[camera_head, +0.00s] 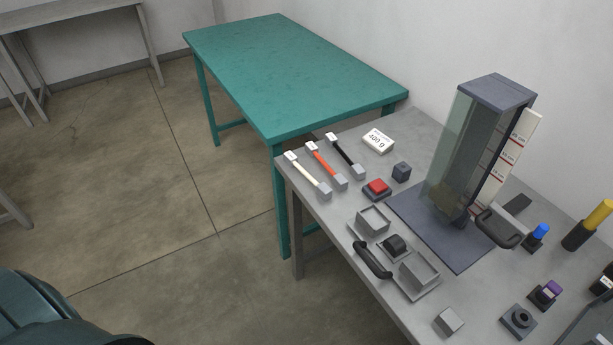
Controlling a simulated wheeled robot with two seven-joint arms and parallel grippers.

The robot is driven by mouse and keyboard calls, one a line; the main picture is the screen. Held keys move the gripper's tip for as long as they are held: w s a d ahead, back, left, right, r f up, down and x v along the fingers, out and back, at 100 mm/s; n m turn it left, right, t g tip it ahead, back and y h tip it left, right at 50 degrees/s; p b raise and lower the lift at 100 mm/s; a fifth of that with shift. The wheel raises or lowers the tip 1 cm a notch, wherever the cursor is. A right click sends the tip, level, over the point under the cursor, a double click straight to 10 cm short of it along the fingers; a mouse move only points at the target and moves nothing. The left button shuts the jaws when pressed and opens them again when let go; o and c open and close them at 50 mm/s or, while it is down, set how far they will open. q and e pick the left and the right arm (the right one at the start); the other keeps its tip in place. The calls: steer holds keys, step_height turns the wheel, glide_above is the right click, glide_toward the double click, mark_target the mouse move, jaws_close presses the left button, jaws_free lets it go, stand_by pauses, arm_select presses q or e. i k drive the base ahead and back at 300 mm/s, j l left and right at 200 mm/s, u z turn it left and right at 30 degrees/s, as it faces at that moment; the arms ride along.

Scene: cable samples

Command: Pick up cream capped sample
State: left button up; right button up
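The cream capped sample (308,176) lies at the left end of the grey table, closest to its front left edge. It is a cream bar with a pale block cap on each end. An orange-red sample (323,161) and a black sample (341,150) lie beside it, roughly parallel and apart from it. All three lie flat and uncovered. Neither of my grippers shows in the head view.
The grey table (420,134) also bears a white "400 g" block (378,141), a red button (377,188), a tall clear-panelled rig (463,150) and a black-handled tray (420,288). A teal table (290,70) stands behind left, its top bare. Open floor lies left.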

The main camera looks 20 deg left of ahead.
mark_target(323, 190)
steer(key=i+j+z, duration=0.15)
steer(key=j+z, duration=0.25)
steer(key=j, duration=0.55)
steer(key=j+z, duration=0.35)
steer(key=j, duration=0.55)
steer(key=k+j+z, duration=0.1)
steer(key=j+z, duration=0.3)
steer(key=j, duration=0.55)
